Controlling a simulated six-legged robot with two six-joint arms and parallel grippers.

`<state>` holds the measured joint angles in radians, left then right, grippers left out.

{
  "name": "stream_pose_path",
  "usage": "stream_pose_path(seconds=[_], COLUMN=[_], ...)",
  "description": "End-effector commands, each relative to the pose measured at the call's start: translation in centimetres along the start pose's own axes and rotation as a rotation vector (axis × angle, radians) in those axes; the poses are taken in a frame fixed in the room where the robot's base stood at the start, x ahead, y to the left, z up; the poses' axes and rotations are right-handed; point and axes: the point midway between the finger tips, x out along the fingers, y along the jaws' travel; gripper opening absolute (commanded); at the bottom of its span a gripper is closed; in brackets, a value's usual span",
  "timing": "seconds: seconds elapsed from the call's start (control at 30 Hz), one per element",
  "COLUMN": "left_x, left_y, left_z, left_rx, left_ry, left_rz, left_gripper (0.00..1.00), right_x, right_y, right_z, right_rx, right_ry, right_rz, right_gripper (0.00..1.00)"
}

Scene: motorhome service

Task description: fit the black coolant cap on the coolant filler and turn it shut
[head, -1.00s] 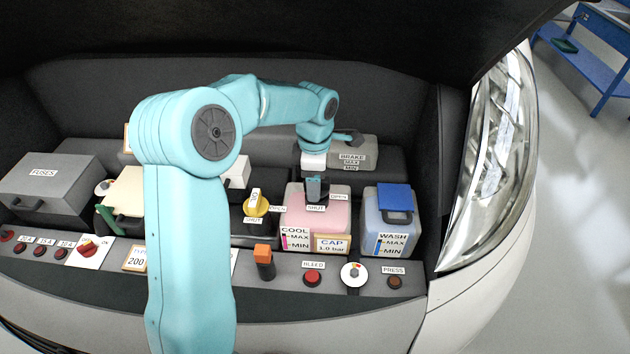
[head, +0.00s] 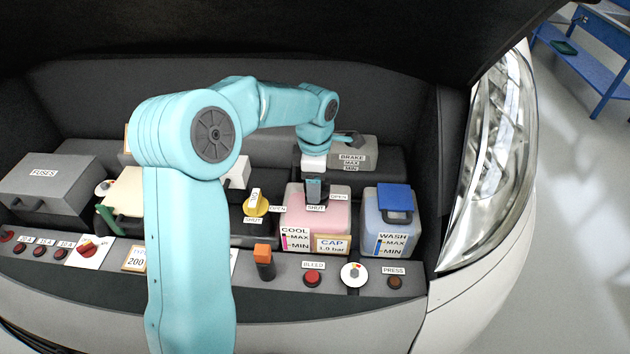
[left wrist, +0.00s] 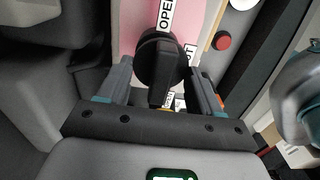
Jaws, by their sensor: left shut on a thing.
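The coolant tank (head: 335,222) is a pink box with COOL, MAX and MIN marks, in the middle right of the head view. My left gripper (head: 314,197) points down over the top of the tank and is shut on the black coolant cap (left wrist: 160,62). In the left wrist view the cap is round with a raised bar, between my fingers (left wrist: 163,88). OPEN and SHUT labels lie beside the cap. The filler under it is hidden, so I cannot tell how it is seated. My right gripper is not in view.
The blue-lidded washer tank (head: 397,225) stands to the right and the brake reservoir (head: 355,152) behind. A yellow knob (head: 255,205) is to the left. An orange-topped lever (head: 263,262) and a red bleed button (head: 312,277) sit on the front ledge.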

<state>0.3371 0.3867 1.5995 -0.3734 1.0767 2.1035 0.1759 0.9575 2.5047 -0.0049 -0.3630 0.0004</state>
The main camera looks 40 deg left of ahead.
Motion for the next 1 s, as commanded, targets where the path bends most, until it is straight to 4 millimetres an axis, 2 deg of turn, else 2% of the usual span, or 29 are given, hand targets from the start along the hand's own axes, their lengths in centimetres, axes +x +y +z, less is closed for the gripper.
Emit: stream_pose_path(seconds=[0.03,0.3,1.0], left_x=[0.7,1.6,0.2], left_y=[0.0,0.0,-0.1], left_z=[0.0,0.0,0.0], left_rx=[0.0,0.0,0.0], left_ry=[0.0,0.0,0.001], left_rz=[0.0,0.0,-0.002], left_gripper=[0.34,0.34,0.34], right_x=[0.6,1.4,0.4], right_y=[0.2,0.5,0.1], right_z=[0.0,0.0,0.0], right_rx=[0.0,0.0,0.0], right_ry=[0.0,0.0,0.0], right_rz=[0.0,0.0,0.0], right_gripper=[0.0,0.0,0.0])
